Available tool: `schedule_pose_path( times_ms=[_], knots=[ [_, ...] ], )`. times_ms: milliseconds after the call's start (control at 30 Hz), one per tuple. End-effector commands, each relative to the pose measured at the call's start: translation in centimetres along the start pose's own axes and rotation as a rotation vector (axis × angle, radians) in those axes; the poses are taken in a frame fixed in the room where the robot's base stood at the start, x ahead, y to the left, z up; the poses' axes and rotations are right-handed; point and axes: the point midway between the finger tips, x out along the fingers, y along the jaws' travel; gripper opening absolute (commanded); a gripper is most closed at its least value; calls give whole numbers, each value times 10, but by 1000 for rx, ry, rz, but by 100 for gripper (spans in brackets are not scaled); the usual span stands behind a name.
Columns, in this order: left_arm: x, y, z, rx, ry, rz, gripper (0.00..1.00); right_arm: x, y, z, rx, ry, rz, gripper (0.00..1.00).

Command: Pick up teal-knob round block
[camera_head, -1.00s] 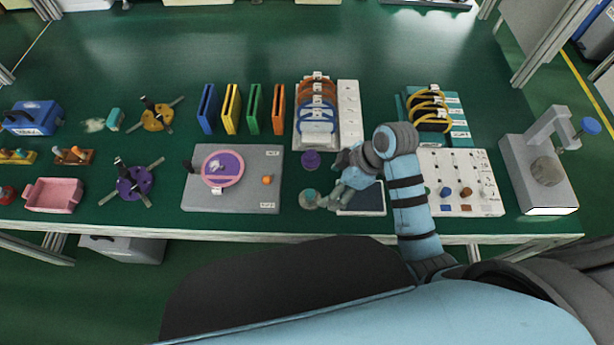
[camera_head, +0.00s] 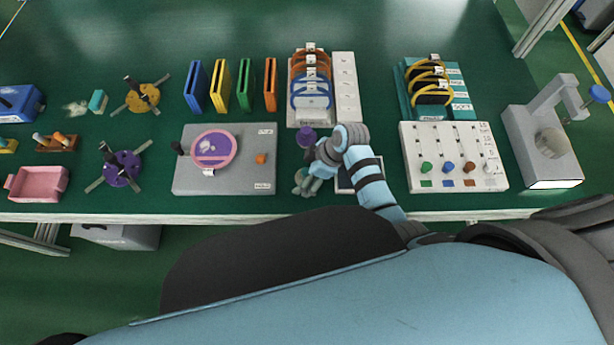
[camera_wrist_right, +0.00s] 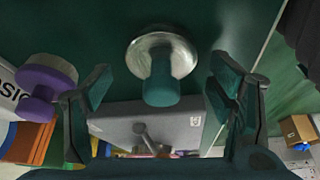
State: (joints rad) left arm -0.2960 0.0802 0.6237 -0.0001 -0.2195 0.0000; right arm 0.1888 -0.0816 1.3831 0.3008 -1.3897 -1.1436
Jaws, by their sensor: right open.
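The teal-knob round block (camera_wrist_right: 160,85) shows in the right wrist view, a silvery disc with a teal knob pointing towards my gripper. My right gripper (camera_wrist_right: 163,88) is open, with one finger on each side of the knob and a gap to both. In the head view the right gripper (camera_head: 304,186) is over the block near the table's front edge and largely hides it. A purple-knob round block (camera_head: 306,138) stands just behind; it is also at the left in the wrist view (camera_wrist_right: 45,78). My left gripper is not in view.
A grey plate with a pink-and-purple disc (camera_head: 225,180) lies left of the gripper. A dark pad with a pale rim (camera_head: 345,181) lies partly under my right arm. A white pegboard (camera_head: 455,150) is to the right. Racks with rings (camera_head: 341,95) stand behind.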

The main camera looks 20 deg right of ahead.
Motion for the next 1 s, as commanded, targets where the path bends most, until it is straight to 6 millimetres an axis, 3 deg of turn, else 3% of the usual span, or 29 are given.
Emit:
schedule_pose_path(
  times_ms=[133, 500, 833, 1000],
  knots=[
    [-2, 0, 2, 0, -3, 0, 73, -2, 0, -1, 0, 0, 1, 73],
    [-2, 0, 4, 0, -8, 0, 73, -2, 0, -1, 0, 0, 0, 14],
    [-4, 0, 5, 0, -9, 0, 73, -9, 1, -4, -1, 2, 3, 14],
    [-17, -1, 3, 0, -9, 1, 73, -41, 1, -19, -2, 2, 4, 14]
  ],
)
